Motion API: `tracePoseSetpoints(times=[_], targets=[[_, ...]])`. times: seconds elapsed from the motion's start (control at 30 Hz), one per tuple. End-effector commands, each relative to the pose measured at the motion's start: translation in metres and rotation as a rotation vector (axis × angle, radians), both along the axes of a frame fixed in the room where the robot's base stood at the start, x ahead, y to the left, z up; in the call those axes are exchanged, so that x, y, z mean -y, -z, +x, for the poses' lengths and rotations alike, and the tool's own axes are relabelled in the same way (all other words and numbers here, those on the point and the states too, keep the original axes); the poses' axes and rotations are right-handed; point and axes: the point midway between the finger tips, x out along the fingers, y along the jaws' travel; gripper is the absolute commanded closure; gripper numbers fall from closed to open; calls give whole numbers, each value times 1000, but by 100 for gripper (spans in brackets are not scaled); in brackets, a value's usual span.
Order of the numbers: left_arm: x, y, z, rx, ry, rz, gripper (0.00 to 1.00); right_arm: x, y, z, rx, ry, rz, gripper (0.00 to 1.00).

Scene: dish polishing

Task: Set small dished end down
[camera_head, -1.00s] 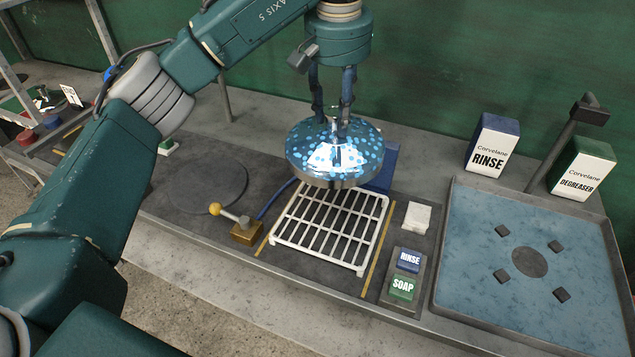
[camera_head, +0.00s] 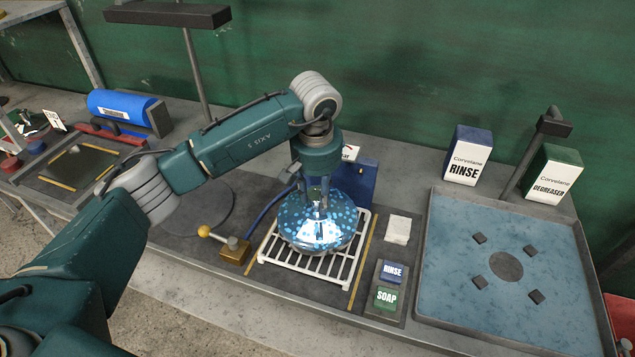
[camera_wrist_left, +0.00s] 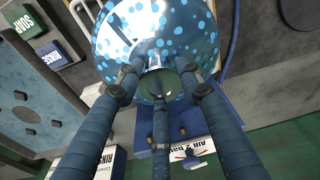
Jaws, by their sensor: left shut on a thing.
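The small dished end (camera_head: 317,224) is a shiny metal dome covered in light-blue spots. In the head view it is at the white slatted rack (camera_head: 327,274), over its back part. I cannot tell for certain whether it touches the slats. My left gripper (camera_head: 318,202) comes down from above and is shut on the dished end's upper middle. In the left wrist view the gripper's blue fingers (camera_wrist_left: 160,100) reach to the central fitting of the dished end (camera_wrist_left: 155,45). The rack under the dome is partly hidden. My right gripper is not in view.
A brass block with a yellow-knobbed lever (camera_head: 234,247) stands left of the rack. A blue box (camera_head: 356,184) is close behind it. A white pad (camera_head: 398,229) and the rinse and soap buttons (camera_head: 389,284) are at right. A blue-floored basin (camera_head: 460,250) lies farther right.

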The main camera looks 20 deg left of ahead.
Motion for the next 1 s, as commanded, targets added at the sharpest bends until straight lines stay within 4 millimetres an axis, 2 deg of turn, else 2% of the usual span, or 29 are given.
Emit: tracePoseSetpoints(times=[0.07, 0.33, 0.7, 0.73, 0.8, 1.0], targets=[[0, 1, 1, 4, 0, -1, 100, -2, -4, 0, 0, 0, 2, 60], [1, 31, 1, 3, 0, -2, 100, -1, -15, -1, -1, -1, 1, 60], [0, 36, 2, 6, 0, -2, 100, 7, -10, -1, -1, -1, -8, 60], [0, 39, 0, -1, 0, 1, 59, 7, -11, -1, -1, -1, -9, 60], [0, 38, -1, -1, 0, 1, 45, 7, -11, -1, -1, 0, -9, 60], [0, 38, -1, -1, 0, 1, 44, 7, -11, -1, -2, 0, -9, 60]])
